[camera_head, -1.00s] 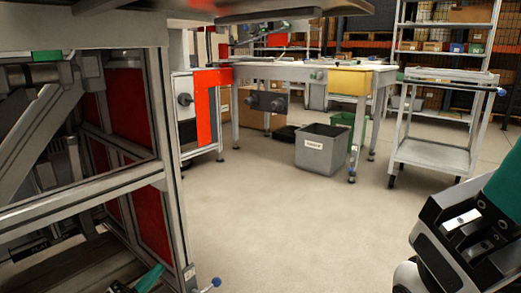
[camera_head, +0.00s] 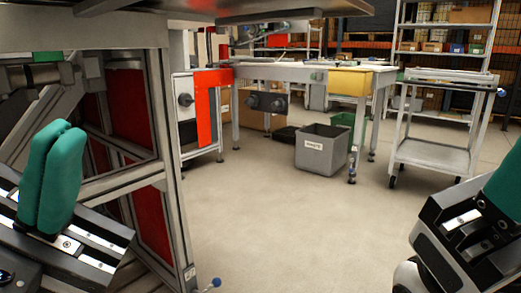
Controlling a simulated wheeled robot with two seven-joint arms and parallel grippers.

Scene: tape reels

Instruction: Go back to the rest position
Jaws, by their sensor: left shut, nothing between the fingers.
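My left gripper (camera_head: 62,132) is at the left side of the head view. Its two green fingers point up and lie together, with nothing between them. My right gripper (camera_head: 507,188) is at the right edge, cut off by the frame. Part of its green finger and its black and silver body show, but its fingertips are out of view. No tape reel can be made out.
A metal frame with red panels (camera_head: 152,225) stands behind my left gripper. Farther off are a workbench (camera_head: 300,72), a grey bin (camera_head: 322,150) and a grey cart (camera_head: 435,155). The floor (camera_head: 290,235) between my grippers is clear.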

